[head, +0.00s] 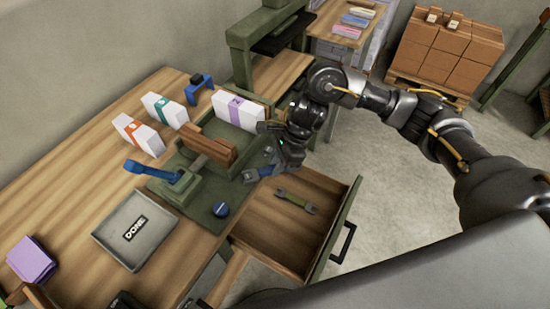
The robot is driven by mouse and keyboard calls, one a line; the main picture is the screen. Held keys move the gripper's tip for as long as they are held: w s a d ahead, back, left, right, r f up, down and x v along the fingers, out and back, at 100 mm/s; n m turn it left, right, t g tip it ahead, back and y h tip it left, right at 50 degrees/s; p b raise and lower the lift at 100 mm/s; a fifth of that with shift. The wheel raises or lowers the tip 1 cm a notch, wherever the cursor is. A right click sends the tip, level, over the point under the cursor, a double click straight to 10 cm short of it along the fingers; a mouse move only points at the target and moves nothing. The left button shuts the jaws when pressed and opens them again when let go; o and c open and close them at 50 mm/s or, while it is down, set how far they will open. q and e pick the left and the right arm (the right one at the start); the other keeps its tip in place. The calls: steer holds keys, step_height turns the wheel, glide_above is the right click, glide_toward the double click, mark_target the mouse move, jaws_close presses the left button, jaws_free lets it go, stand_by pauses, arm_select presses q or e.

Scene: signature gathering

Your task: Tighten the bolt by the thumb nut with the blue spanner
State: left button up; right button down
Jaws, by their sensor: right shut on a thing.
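My right gripper (272,166) reaches in from the right and is low over the right side of the green base plate (205,202). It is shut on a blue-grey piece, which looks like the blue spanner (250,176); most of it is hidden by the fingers. A round dark blue knob, perhaps the thumb nut (221,209), stands on the plate's front part, left of the gripper and apart from it. The bolt is too small or hidden to make out, and I cannot tell whether the spanner touches it. My left gripper is not in view.
An open drawer (262,232) holds a green spanner (294,202). On the bench stand a blue-handled lever (152,171), a wooden block (208,148), white numbered boxes (138,135) and a grey DONE tray (118,250). A green press (242,55) rises behind.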

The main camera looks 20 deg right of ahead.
steer(key=s+a+m+t+h+p, duration=0.1)
steer(key=s+a+m+t+p, duration=0.1)
steer(key=s+m+p, duration=0.4)
steer(key=shift+a+m+t+p, duration=0.25)
steer(key=shift+m+t+p, duration=0.55)
steer(key=shift+m+p, duration=1.05)
stand_by(0.7)
steer(key=shift+r, duration=0.1)
stand_by(0.4)
steer(key=shift+r+p, duration=1.45)
steer(key=shift+r, duration=0.75)
